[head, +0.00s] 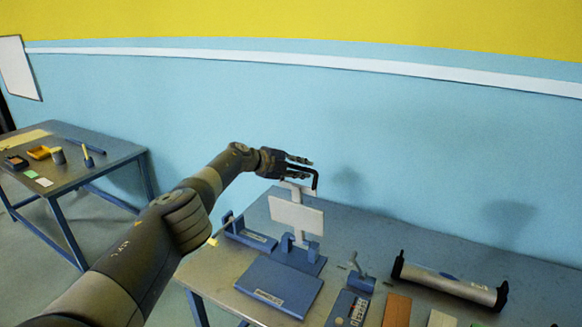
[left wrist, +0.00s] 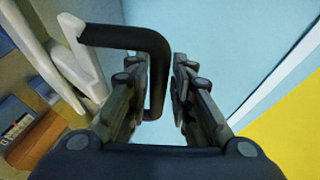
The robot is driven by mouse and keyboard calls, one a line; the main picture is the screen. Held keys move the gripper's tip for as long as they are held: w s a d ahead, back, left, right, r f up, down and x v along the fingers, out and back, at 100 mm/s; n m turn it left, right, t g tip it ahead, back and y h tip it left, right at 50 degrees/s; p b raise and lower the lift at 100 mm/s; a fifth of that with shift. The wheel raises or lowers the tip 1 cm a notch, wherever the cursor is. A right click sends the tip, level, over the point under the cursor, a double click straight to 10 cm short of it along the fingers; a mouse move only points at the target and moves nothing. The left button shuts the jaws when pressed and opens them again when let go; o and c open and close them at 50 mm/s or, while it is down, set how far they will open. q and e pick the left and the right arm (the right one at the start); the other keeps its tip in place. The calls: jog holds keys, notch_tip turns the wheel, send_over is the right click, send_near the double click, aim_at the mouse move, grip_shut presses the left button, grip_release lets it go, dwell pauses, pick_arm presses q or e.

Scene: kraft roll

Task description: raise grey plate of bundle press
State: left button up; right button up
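The bundle press has a blue base plate (head: 278,285) on the bench, with a pale grey plate (head: 297,215) upright above its blue uprights. A black bent handle (head: 316,181) shows at the top of the press, beside the grey plate. My left gripper (head: 309,170) is at this handle. Part of the pale frame (left wrist: 75,50) shows left of the handle there. My right gripper is not in view.
A silver roll on a black holder (head: 450,284) lies at the bench's right. A blue tool (head: 361,280), a brown block (head: 397,310) and a blue bracket (head: 248,236) stand near the press. A second table (head: 110,152) with small items is at left.

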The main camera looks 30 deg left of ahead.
pick_arm(q)
jog(key=shift+s+a+r, duration=0.3)
jog(key=shift+s+a, duration=0.25)
jog(key=shift+s, duration=0.05)
jog(key=shift+v, duration=0.75)
jog(key=v, duration=0.8)
jog(key=shift+s+d+r, duration=0.2)
jog(key=shift+s, duration=0.05)
